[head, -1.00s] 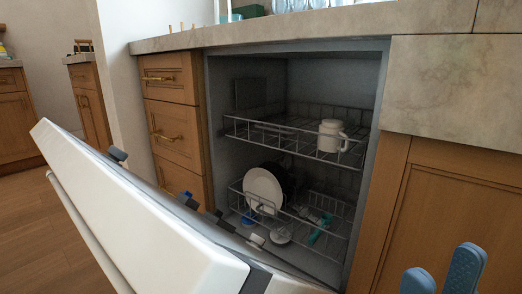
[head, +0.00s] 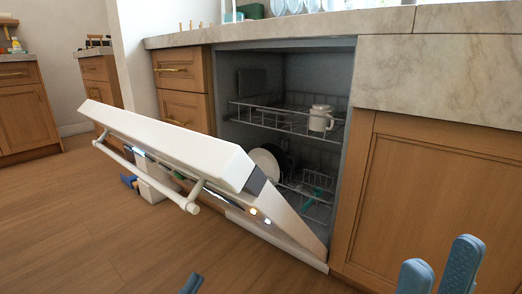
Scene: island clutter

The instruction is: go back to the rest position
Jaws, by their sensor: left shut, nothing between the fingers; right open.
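My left gripper (head: 192,284) shows only as a small blue fingertip at the bottom edge of the head view, left of centre. Its fingers are together and hold nothing; the rest of it is out of frame. My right gripper (head: 438,271) is at the bottom right, its two blue fingers apart and empty, in front of the wooden cabinet. The white dishwasher door (head: 175,140) hangs partly open, its bar handle (head: 145,177) facing me. The left fingertip is apart from the door in the picture.
The dishwasher's upper rack (head: 270,117) holds a white mug (head: 320,118). A white plate (head: 266,160) stands in the lower rack, partly hidden by the door. A white and blue object (head: 154,182) shows beneath the door. Open wooden floor (head: 90,240) lies at the left.

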